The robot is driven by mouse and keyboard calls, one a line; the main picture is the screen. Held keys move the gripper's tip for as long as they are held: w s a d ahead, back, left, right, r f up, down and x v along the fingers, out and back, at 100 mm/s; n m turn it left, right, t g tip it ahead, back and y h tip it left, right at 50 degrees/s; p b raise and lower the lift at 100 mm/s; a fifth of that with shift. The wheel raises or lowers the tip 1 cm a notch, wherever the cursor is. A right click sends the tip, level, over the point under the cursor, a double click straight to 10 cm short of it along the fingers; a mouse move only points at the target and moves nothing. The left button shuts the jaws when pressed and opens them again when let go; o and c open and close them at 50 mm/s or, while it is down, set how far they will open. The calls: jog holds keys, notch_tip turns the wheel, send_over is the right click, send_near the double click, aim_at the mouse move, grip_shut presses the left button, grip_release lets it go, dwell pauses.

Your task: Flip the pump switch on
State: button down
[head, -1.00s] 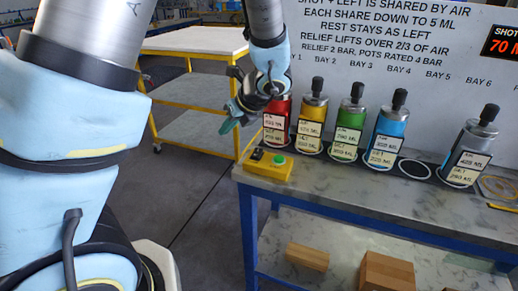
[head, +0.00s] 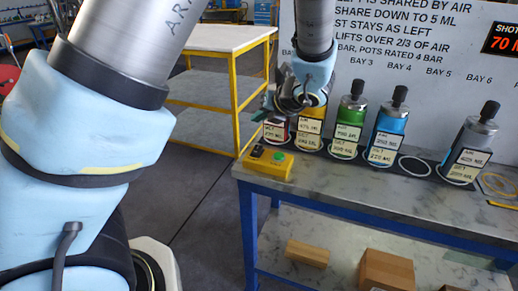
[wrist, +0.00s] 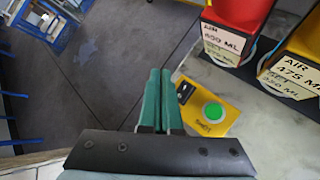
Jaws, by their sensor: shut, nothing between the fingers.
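The pump switch box (head: 268,163) is a small yellow block at the left front corner of the bench, with a round green button (head: 279,156) and a small black switch (head: 257,152) to its left. In the wrist view the yellow box (wrist: 207,113) lies just right of the fingers, with the green button (wrist: 213,112) and the dark switch (wrist: 184,90) close to the fingertips. My gripper (wrist: 158,75) has its two green fingers together and empty. Contact with the switch cannot be seen.
Flanged vessels stand along the bench: red (head: 275,131), yellow (head: 310,128), green (head: 350,120), blue (head: 389,124) and grey (head: 470,147). An empty ring (head: 414,167) lies between the blue and grey ones. A yellow-framed cart (head: 226,38) stands behind; floor is open to the left.

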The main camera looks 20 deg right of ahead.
jog(key=b, duration=0.6)
send_over(261, 150)
jog(key=f, duration=0.6)
jog(key=shift+s+a+f, duration=0.25)
jog(key=shift+f, duration=0.15)
jog(key=shift+w+d+f, duration=0.1)
jog(key=shift+f, duration=0.6)
dwell(0.3)
jog(key=shift+f+b, duration=0.3)
jog(key=shift+f, duration=0.05)
jog(key=shift+w+d+f, duration=0.1)
jog(key=shift+f, duration=0.25)
dwell(0.5)
dwell(0.3)
jog(key=shift+r+p, duration=0.6)
jog(key=shift+r, duration=0.2)
